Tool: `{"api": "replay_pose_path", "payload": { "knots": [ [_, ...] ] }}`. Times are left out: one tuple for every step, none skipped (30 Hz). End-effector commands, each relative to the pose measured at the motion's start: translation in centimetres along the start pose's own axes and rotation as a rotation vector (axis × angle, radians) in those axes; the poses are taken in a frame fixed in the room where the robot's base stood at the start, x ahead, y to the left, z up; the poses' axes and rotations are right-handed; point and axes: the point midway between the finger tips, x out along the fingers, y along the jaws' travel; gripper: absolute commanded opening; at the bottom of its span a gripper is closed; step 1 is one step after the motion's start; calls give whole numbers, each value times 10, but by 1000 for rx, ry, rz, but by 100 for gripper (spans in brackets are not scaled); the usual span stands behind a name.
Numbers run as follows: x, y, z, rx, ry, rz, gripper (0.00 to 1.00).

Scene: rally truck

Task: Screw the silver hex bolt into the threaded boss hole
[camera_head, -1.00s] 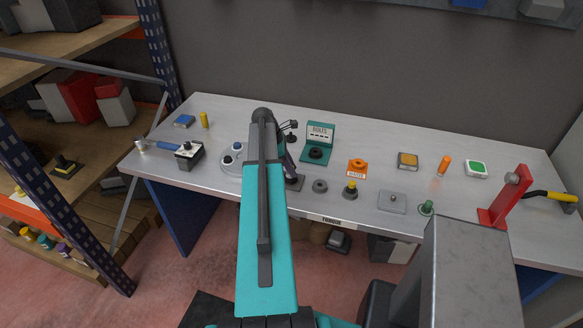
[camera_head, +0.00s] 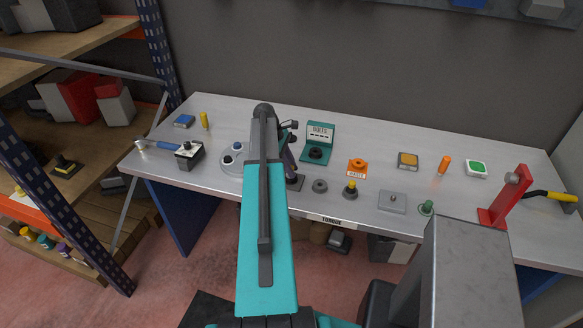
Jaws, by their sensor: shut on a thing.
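My gripper (camera_head: 293,174) is largely hidden behind my teal arm and points down at a small dark square base (camera_head: 297,184) near the bench's front edge. It is shut, with its tips at or just above this base. The silver hex bolt cannot be made out; the spot between the jaws is too small and covered to see. The threaded boss hole cannot be seen clearly either; the dark base lies under the gripper. A teal stand marked BOLTS (camera_head: 319,133), with a dark round holder in front, is behind and right of the gripper.
Left are a round grey plate (camera_head: 234,168) with knobs and a black box (camera_head: 189,156).

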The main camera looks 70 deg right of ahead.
Motion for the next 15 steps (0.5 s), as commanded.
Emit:
{"api": "replay_pose_path", "payload": {
  "knots": [
    [0,0,-1,1,2,0,12],
    [0,0,-1,1,2,0,12],
    [0,0,-1,1,2,0,12],
    [0,0,-1,1,2,0,12],
    [0,0,-1,1,2,0,12],
    [0,0,-1,1,2,0,12],
    [0,0,-1,2,2,0,12],
    [0,0,-1,5,2,-2,12],
    [0,0,-1,14,2,-5,12],
    [0,1,-1,23,3,-9,12],
    [0,1,-1,34,3,-13,12],
    [0,1,-1,54,3,-21,12],
    [0,1,-1,68,3,-28,12],
    [0,1,-2,84,3,-35,12],
    [0,1,-2,103,3,-43,12]
  ]
}}
